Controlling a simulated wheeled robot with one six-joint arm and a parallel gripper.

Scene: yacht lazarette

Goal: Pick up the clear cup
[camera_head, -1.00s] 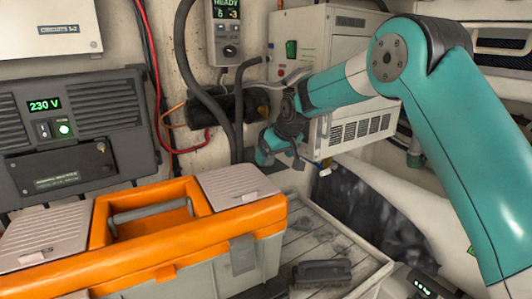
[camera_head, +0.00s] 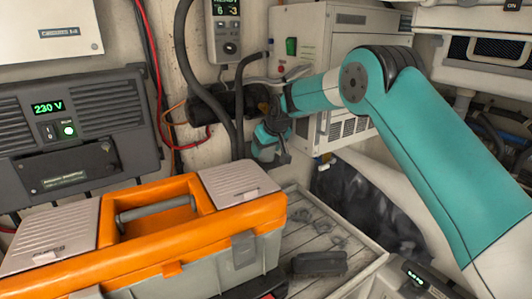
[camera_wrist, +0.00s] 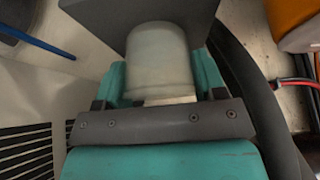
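In the wrist view a pale, cloudy cylinder (camera_wrist: 158,62) that looks like the clear cup stands between the two teal fingers of my gripper (camera_wrist: 160,85). The fingers flank it closely, but I cannot tell whether they press on it. Its far end meets a dark grey flat piece (camera_wrist: 95,12). In the head view my gripper (camera_head: 268,148) is by the back wall, beyond the orange-lidded toolbox and left of the beige cabinet. The cup cannot be made out there.
The toolbox (camera_head: 190,262) with its orange lid fills the front left. A grey 230 V unit (camera_head: 75,135) is on the wall behind it. Hoses and a red cable run down the wall. The beige cabinet (camera_head: 300,45) stands close behind my arm. A slatted tray (camera_head: 345,248) is lower right.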

